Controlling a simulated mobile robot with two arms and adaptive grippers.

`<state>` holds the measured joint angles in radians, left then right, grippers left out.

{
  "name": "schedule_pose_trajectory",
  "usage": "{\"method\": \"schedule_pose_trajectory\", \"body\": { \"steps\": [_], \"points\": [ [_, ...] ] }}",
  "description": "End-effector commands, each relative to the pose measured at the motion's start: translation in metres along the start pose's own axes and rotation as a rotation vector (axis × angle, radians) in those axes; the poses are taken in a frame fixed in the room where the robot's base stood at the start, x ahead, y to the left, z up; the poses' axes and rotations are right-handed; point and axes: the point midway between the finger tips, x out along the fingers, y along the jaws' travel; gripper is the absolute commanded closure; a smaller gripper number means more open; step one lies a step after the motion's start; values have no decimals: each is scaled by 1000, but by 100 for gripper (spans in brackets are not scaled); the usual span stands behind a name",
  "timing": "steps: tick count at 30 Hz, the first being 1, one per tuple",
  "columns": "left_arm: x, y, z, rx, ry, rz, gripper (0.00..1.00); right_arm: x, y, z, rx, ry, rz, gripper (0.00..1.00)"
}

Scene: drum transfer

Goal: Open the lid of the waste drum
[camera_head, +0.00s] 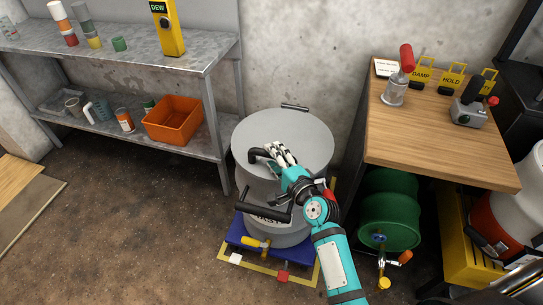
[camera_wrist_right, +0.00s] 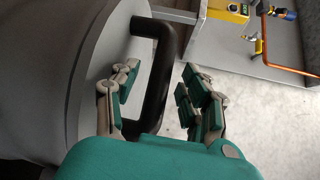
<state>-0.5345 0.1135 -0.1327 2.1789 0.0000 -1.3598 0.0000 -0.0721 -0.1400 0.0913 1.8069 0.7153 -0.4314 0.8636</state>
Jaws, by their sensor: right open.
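The grey waste drum (camera_head: 252,232) stands upright on a blue base, partly hidden by my right arm. Its round grey lid (camera_head: 283,127) lies flat on top. A black lid handle (camera_head: 258,154) stands on the lid. My right gripper (camera_head: 274,158) is at the handle, over the lid. In the right wrist view the black handle (camera_wrist_right: 157,62) passes between the spread fingers of my right gripper (camera_wrist_right: 160,90), with gaps on both sides. The gripper is open and holds nothing. My left gripper is not in view.
A metal shelf (camera_head: 120,62) with cups and an orange bin (camera_head: 174,120) stands at the left. A wooden-topped bench (camera_head: 430,135) stands close at the right, with a green drum (camera_head: 388,208) beneath it. A black bar (camera_head: 264,207) sticks out at the drum's front.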

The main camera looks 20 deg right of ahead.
Motion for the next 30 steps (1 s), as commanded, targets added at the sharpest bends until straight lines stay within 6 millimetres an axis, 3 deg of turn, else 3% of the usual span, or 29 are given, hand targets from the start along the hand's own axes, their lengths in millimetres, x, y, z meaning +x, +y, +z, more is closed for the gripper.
{"method": "schedule_pose_trajectory", "body": {
  "steps": [5,14,24,30],
  "points": [
    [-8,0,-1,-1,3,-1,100,14,0,0,0,0,0,54],
    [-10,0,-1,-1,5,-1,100,16,0,0,0,0,1,54],
    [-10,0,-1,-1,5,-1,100,15,0,0,-1,-1,1,99],
    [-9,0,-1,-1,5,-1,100,15,1,0,-1,-1,3,100]
  ]
}}
